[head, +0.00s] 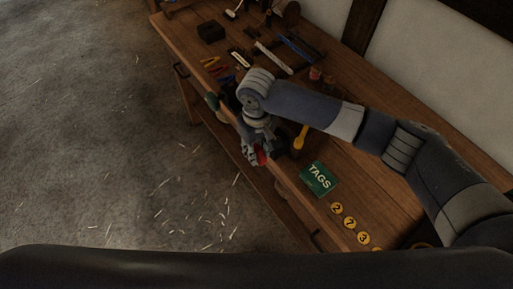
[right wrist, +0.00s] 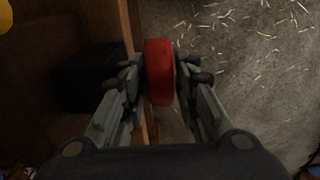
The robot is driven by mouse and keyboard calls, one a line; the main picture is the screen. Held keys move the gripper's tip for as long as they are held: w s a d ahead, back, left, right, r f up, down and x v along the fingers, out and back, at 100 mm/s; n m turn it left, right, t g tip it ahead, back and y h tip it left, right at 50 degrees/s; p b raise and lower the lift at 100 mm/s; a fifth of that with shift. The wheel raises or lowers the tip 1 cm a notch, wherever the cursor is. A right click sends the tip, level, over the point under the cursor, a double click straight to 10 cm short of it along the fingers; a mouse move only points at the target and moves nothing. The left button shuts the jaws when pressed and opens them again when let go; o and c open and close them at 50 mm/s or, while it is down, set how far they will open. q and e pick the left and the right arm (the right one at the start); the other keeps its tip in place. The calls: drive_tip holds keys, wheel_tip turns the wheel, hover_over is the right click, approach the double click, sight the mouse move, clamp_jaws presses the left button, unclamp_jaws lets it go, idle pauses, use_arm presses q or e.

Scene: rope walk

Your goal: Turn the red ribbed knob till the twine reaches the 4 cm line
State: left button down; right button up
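The red ribbed knob (right wrist: 160,71) sits between the two fingers of my right gripper (right wrist: 160,78) in the right wrist view. One finger is close on each side of it; I cannot tell whether they touch it. In the head view the right gripper (head: 256,152) hangs at the table's front edge, with a bit of red knob (head: 261,157) showing between its fingers. I cannot make out the twine or the 4 cm line. My left gripper is not in view.
A black block (right wrist: 88,77) is left of the gripper. The floor (head: 90,130) is clear, with straw bits.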

clamp_jaws()
